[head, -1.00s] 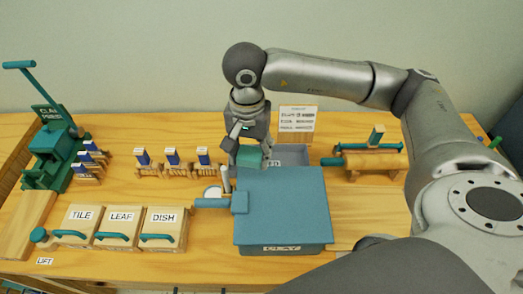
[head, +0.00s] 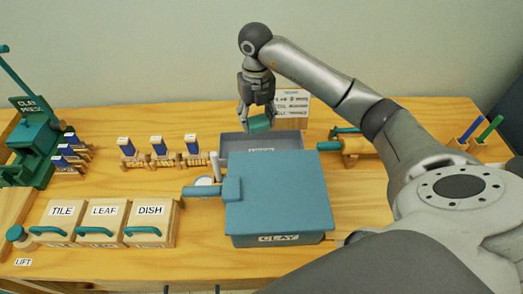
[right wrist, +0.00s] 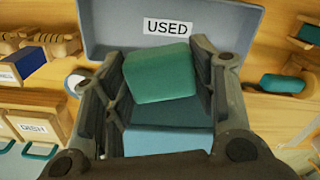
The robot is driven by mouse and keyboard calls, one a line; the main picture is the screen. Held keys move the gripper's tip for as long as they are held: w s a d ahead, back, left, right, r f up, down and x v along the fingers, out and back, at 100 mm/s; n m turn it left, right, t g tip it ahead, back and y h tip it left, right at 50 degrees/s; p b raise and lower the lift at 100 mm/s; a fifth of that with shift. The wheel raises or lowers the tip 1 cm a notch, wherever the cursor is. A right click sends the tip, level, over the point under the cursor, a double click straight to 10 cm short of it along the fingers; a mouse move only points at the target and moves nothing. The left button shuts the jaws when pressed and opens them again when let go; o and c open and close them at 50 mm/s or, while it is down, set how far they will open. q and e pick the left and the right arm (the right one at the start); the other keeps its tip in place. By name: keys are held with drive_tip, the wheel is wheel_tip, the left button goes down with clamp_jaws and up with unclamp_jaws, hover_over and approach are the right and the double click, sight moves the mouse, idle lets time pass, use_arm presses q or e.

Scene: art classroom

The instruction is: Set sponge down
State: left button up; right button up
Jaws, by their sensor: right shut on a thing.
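The sponge (head: 260,124) is a teal block held between the fingers of my right gripper (head: 257,127). In the right wrist view the sponge (right wrist: 160,73) sits between the two fingers (right wrist: 160,85). The gripper is shut on it and holds it above the grey-blue tray (head: 292,142), near its back side. The tray's label reads USED in the right wrist view (right wrist: 240,22). The sponge appears raised clear of the tray. Part of the tray floor is hidden behind the blue clay box. My left gripper is not in view.
The blue clay box (head: 280,190) stands in front of the tray. A sign card (head: 293,108) stands behind it. A wooden roller (head: 362,146) is to the right, stamps (head: 160,149) to the left. Lidded TILE, LEAF and DISH boxes (head: 106,242) stand front left.

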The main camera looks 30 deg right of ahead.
sight(262, 144)
drive_tip(key=f+m, duration=0.1)
drive_tip(key=d+f+m, duration=0.1)
drive_tip(key=m, duration=0.1)
drive_tip(key=shift+d, duration=0.2)
drive_tip(key=shift+m, duration=0.3)
wheel_tip(262, 144, down, 10)
drive_tip(key=shift+r+p, duration=0.25)
drive_tip(key=shift+p, duration=0.35)
drive_tip(key=shift+w+f, duration=0.1)
drive_tip(key=shift+f, duration=0.15)
drive_tip(key=o, duration=0.9)
